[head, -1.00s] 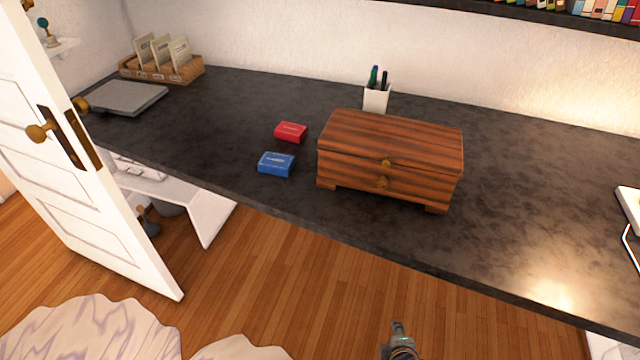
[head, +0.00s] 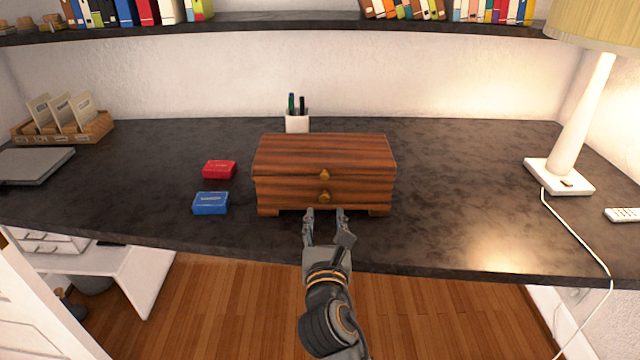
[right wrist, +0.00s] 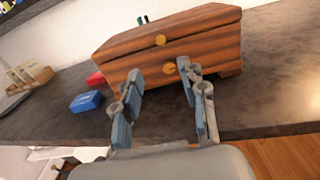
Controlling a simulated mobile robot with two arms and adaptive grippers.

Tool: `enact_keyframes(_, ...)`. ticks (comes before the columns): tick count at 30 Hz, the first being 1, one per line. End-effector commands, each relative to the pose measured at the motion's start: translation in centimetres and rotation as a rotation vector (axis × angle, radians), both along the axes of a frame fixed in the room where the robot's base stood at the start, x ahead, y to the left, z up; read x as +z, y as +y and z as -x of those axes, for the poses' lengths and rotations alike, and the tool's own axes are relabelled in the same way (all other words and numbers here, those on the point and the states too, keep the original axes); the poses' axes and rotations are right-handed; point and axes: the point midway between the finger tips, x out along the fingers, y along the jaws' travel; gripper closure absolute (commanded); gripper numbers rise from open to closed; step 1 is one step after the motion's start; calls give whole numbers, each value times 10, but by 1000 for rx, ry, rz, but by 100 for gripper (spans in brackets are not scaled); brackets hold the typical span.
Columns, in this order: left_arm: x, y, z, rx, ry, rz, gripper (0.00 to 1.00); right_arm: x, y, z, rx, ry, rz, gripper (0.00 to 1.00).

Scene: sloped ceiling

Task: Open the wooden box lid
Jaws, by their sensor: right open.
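The wooden box (head: 290,190) stands on the dark desk with its lid (head: 323,150) shut. My right gripper (head: 325,212) is open and empty, just in front of the box and a little below the lower knob. My left gripper is not in view.
A blue box (head: 211,203) and a red box (head: 219,169) lie left of the wooden box. A white pen cup (head: 297,123) stands behind it. A lamp (head: 560,170) with a cord stands at the right. The desk (head: 460,190) between box and lamp is clear.

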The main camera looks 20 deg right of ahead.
Motion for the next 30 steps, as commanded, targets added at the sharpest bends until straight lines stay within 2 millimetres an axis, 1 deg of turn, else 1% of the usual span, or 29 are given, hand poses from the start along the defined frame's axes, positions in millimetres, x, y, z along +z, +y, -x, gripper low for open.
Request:
enact_keyframes(5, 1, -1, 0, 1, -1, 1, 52, 3, -4, -16, -1, -3, 15, 58)
enact_keyframes(8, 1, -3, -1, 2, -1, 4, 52, 4, -10, -34, -2, -5, 13, 58)
enact_keyframes(15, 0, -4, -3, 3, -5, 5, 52, 3, -24, -85, -1, -3, 11, 58)
enact_keyframes(21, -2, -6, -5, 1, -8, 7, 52, 2, -33, -116, -1, -1, 10, 58)
enact_keyframes(25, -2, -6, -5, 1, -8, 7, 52, 2, -36, -127, 0, -2, 10, 58)
enact_keyframes(30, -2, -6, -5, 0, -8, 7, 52, 1, -38, -132, 0, 0, 9, 58)
